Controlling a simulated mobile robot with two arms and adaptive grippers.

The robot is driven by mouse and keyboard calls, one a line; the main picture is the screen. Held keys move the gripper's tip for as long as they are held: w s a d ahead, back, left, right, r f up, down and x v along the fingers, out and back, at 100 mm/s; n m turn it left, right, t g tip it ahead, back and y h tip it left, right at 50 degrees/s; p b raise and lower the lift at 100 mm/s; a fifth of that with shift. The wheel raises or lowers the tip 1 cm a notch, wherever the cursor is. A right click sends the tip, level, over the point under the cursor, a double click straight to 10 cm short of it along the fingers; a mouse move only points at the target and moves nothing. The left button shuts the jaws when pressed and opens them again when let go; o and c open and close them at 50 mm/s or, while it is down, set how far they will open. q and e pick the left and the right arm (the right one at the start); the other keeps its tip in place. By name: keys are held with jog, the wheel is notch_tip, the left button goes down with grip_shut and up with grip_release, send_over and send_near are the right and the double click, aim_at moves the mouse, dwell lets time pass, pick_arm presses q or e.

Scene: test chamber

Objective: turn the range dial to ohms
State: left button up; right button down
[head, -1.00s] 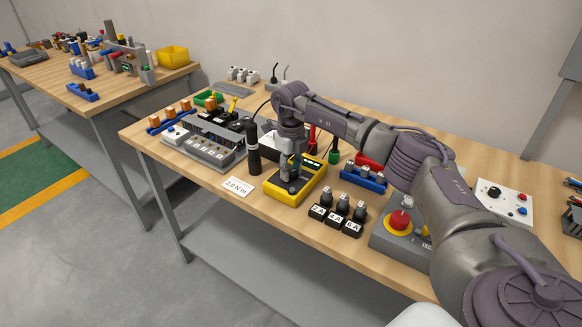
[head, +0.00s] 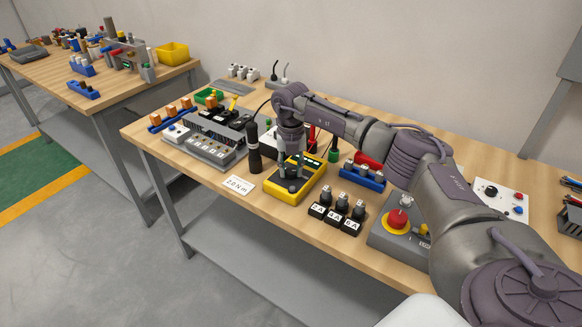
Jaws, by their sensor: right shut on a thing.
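The yellow multimeter (head: 313,182) lies on the wooden workbench, near its middle. My right gripper (head: 291,178) points down onto the multimeter's face, its fingers shut at the range dial. The dial is mostly hidden by the fingers, so I cannot read which range it points to. The dark display shows in part at the meter's far end, behind the gripper. My left gripper is not in view.
A black cylinder (head: 254,150) stands just left of the meter, behind a "2.0 N m" card (head: 239,184). Black labelled blocks (head: 337,216) and a grey box with a red button (head: 397,217) are to the right. A blue rack (head: 362,177) stands behind.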

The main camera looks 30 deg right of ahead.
aim_at(290, 171)
jog(key=shift+r, duration=0.1)
dwell(0.4)
jog(key=c, duration=0.8)
grip_release()
jog(key=shift+o, duration=0.2)
notch_tip(290, 171, up, 12)
